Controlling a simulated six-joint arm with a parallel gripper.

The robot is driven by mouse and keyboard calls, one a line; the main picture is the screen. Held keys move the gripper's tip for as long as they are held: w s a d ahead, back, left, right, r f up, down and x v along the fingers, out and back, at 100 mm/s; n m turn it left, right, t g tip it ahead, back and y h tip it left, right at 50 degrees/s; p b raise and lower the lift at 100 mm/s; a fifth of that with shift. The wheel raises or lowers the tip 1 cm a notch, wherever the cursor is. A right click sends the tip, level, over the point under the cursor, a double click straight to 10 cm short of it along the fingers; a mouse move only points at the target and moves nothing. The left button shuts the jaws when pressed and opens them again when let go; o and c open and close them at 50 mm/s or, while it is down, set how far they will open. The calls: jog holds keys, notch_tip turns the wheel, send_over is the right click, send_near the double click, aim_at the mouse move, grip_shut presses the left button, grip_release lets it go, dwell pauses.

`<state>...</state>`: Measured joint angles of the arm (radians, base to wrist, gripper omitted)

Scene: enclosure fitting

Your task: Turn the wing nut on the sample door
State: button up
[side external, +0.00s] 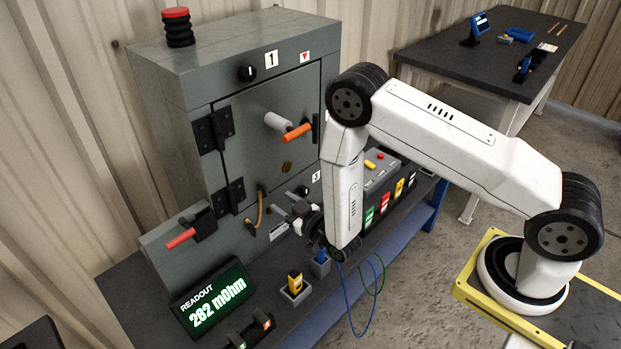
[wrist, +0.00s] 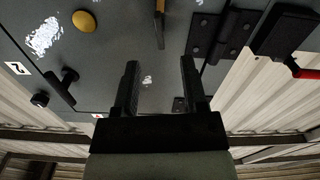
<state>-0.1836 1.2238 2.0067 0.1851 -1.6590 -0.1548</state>
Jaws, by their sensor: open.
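The grey cabinet door (side external: 266,150) closes the front of the enclosure, hinged on its left; the wrist view shows it upside down. A black T-shaped fitting (wrist: 62,85) on the door looks most like the wing nut, but I cannot be sure. It appears as a dark upright bar (side external: 316,128) near the door's right edge. My gripper (wrist: 158,62) is open and empty, both dark fingers extended in front of the door. The fitting is to the left of the fingers in the wrist view, apart from them.
A brass disc (wrist: 84,21), an orange-brown lever (wrist: 160,22) and a hinge (wrist: 222,35) surround the fingers. A red-handled lever (side external: 181,238) stands at lower left. A readout (side external: 213,296) and small parts occupy the bench.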

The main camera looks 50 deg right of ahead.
aim_at(267, 191)
jog(key=shift+w, duration=3.35)
grip_shut()
